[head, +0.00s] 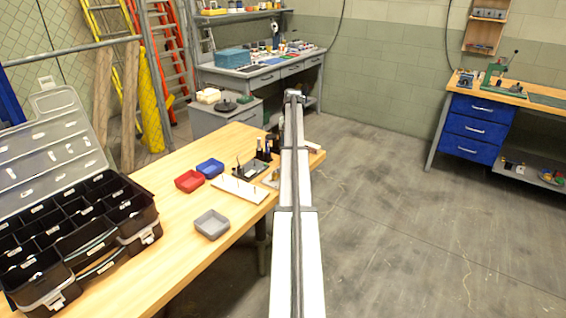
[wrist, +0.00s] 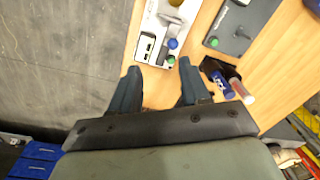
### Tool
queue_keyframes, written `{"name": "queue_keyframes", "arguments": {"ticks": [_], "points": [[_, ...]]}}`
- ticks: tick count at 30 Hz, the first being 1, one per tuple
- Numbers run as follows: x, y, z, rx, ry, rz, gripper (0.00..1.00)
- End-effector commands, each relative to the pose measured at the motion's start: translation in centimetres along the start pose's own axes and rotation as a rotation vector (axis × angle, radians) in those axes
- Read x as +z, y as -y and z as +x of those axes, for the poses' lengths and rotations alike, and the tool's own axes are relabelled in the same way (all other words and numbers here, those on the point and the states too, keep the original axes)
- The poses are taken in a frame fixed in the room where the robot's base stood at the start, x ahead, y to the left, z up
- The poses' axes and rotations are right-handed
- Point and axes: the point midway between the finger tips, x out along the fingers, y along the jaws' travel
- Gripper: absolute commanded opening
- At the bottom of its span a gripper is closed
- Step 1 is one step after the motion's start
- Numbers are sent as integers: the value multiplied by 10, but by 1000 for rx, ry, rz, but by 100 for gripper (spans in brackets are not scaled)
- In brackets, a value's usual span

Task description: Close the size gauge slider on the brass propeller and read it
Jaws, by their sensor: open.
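A pale, narrow fixture (wrist: 152,24), which looks like the size gauge, lies on the wooden table ahead of my gripper in the wrist view. In the head view, my arm hides the gripper.
Bottles (wrist: 218,82) stand close beside the right finger.

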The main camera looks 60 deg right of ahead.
Motion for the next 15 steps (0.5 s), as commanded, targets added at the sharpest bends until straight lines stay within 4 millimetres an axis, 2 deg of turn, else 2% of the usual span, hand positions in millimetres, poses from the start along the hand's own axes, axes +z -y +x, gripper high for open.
{"name": "queue_keyframes", "arguments": {"ticks": [1,3,7,11,15], "points": [[-6,12,-12,21,3,-25,46],[-8,22,-23,45,9,-49,46],[-7,30,-30,66,16,-70,46],[-6,30,-21,68,17,-71,46],[-5,28,0,67,18,-71,46]]}}
